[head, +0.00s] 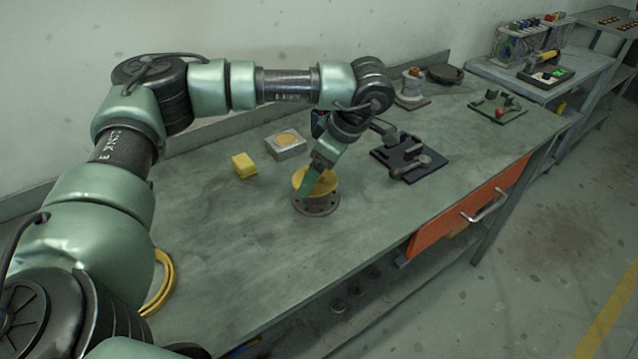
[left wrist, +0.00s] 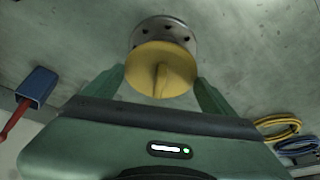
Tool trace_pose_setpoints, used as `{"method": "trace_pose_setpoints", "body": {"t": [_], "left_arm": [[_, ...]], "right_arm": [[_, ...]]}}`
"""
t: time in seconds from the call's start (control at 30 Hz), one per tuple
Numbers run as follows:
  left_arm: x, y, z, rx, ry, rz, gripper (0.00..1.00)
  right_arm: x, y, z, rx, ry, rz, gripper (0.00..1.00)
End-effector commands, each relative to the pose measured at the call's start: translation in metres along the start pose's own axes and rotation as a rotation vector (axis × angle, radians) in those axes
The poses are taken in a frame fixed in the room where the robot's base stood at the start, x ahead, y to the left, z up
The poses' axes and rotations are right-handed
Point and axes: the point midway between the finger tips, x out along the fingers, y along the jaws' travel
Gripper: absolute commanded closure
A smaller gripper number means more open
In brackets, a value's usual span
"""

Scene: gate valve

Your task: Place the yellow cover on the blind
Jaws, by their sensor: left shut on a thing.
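The yellow cover (head: 329,182) is a round disc with a raised ridge across its middle; it also shows in the left wrist view (left wrist: 160,72). My left gripper (head: 314,183) is shut on the cover, with its two fingers on either side in the left wrist view (left wrist: 160,82). The blind (head: 317,205) is a dark grey round flange with bolt holes standing on the workbench. In the left wrist view the blind (left wrist: 176,29) shows partly behind the cover. The cover is over the blind; I cannot tell whether they touch. My right gripper is not in view.
The workbench (head: 230,235) is clear around the blind. A black plate with metal parts (head: 409,160) lies to the right. An orange drawer (head: 470,208) is at the front.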

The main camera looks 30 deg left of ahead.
Motion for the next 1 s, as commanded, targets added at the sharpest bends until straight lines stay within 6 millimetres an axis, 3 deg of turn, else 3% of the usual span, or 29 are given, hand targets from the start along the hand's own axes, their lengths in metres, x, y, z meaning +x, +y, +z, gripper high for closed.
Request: {"method": "trace_pose_setpoints", "body": {"t": [0.33,0.7,0.73,0.77,1.0], "left_arm": [[0.038,0.0,0.016,0.002,0.0,-0.002,0.53],[0.044,0.0,0.018,0.001,-0.001,0.0,0.53],[0.042,0.0,0.018,0.001,-0.001,0.0,0.06],[0.042,0.0,0.018,0.001,-0.001,0.0,0.0],[0.041,0.0,0.017,0.001,-0.001,0.0,0.0]], "right_arm": [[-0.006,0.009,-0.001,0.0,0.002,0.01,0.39],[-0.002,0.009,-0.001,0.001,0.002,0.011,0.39],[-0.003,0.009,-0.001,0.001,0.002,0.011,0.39],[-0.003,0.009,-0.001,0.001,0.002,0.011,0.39],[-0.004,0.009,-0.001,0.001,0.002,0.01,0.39]]}}
